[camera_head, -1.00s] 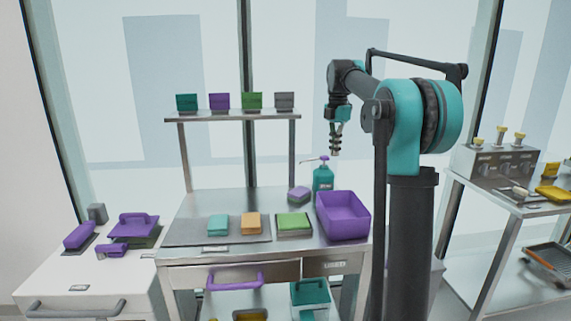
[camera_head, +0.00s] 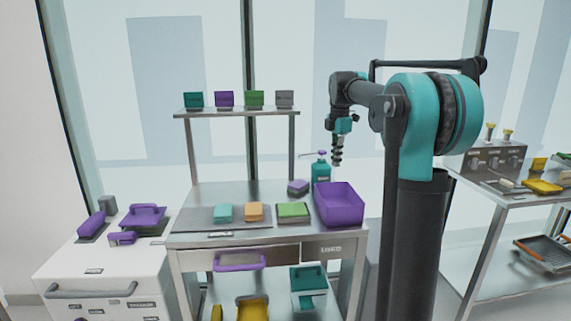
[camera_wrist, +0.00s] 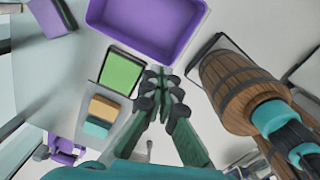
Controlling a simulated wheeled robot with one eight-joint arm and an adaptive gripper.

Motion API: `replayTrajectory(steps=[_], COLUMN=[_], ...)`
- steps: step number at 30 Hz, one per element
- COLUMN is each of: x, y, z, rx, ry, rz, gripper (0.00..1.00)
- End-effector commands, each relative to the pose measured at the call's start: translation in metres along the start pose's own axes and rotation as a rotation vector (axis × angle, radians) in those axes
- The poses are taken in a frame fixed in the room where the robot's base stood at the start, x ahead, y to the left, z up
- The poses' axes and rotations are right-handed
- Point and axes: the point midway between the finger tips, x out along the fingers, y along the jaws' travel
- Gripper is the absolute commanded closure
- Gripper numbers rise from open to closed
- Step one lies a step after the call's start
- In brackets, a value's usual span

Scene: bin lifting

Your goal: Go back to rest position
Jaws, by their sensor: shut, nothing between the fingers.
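My gripper (camera_head: 337,160) hangs from my raised arm, above and behind the right side of the steel table (camera_head: 215,192). In the wrist view my gripper (camera_wrist: 161,78) has its fingertips together with nothing between them. Below it are the empty purple bin (camera_head: 339,205) and a green sponge on a tray (camera_head: 292,210). The purple bin also shows in the wrist view (camera_wrist: 150,48), apart from the fingers. The teal pump bottle (camera_head: 321,173) stands behind the bin.
A teal sponge (camera_head: 223,212) and an orange sponge (camera_head: 254,211) lie on a grey mat. A shelf (camera_head: 240,112) with several coloured cards rises at the back. A white cabinet (camera_head: 100,262) stands left; a steel rack with a knob panel (camera_head: 492,158) stands right.

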Motion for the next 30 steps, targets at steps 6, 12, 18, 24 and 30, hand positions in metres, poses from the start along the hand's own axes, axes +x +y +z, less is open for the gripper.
replayTrajectory(steps=[6,12,18,24,30], x=[0.031,0.08,0.151,0.223,0.272], y=[-0.027,-0.072,-0.148,-0.234,-0.298], z=[-0.008,-0.023,-0.05,-0.082,-0.107], rx=[0.224,0.559,1.033,1.498,1.829], ry=[-0.009,-0.009,0.026,0.101,0.182], rz=[0.037,0.096,0.181,0.261,0.31], gripper=[1.0,1.0,1.0,1.0,1.0])
